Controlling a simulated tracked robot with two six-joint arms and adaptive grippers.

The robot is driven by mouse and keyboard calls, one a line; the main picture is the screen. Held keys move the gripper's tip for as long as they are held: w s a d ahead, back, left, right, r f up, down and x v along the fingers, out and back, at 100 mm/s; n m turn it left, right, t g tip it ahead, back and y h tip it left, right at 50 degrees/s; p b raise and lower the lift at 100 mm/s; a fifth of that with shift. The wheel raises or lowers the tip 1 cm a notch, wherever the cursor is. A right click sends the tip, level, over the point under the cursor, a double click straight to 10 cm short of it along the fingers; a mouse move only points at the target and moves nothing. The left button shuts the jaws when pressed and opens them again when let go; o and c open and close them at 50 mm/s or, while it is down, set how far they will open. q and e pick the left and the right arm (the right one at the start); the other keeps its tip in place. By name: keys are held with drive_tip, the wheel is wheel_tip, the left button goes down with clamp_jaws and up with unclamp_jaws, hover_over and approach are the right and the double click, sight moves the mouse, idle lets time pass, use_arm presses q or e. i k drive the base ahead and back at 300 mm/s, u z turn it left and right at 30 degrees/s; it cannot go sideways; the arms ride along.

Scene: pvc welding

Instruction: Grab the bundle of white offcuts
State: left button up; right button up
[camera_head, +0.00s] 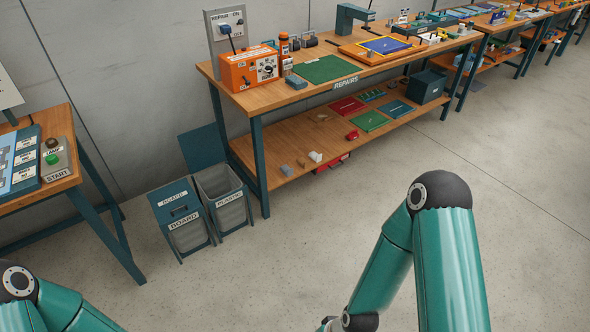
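I cannot make out a bundle of white offcuts for certain. A small whitish piece (315,156) lies on the lower shelf of the repairs bench, near its front edge; it is too small to tell what it is. A small grey piece (286,170) lies to its left. My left arm shows only at the bottom left corner, and my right arm rises at the bottom centre right and bends down out of the picture. Both grippers are outside the view, well short of the bench.
The repairs bench (300,98) carries an orange box (249,68) and a green mat (325,69). Bins marked board (183,221) and plastic (229,201) stand at its left end. A table (65,178) with a start button is at left. The floor in front is clear.

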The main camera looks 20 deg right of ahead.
sight(315, 155)
drive_tip(key=z, duration=0.4)
drive_tip(key=k, duration=0.1)
drive_tip(key=z, duration=0.15)
drive_tip(key=i, duration=1.1)
drive_tip(key=z, duration=0.75)
drive_tip(key=i, duration=1.25)
drive_tip(key=u, duration=0.85)
drive_tip(key=i, duration=0.9)
drive_tip(key=u, duration=0.8)
drive_tip(key=k, duration=0.75)
drive_tip(key=u, duration=0.2)
drive_tip(key=i, duration=0.55)
drive_tip(key=u, duration=0.05)
